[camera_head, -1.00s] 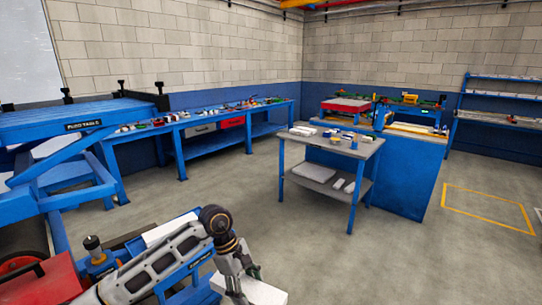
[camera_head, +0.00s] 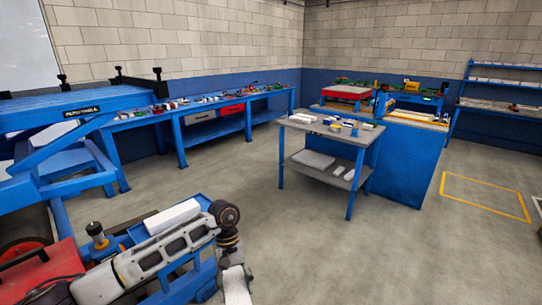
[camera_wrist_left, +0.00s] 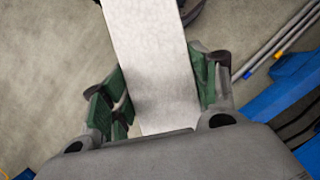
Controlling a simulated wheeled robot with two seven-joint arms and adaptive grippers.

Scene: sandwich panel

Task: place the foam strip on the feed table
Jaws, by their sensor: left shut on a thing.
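My left gripper (camera_head: 234,262) is at the bottom of the head view, above the floor. It is shut on a white foam strip (camera_head: 236,288), whose lower end reaches the picture's bottom edge. In the left wrist view the strip (camera_wrist_left: 152,45) runs up between the green-padded fingers of the gripper (camera_wrist_left: 158,95), which touch its sides or nearly so. The blue feed table (camera_head: 40,112) stands at the far left, with its label on the front edge. The gripper is well to the right of and nearer than the feed table. My right gripper is not in view.
A white block (camera_head: 172,216) lies in a blue tray at lower left, beside a red box (camera_head: 38,275). A long blue workbench (camera_head: 215,125) with tools stands along the wall. A small cart (camera_head: 330,130) holds several items. The floor (camera_head: 300,235) between them is clear.

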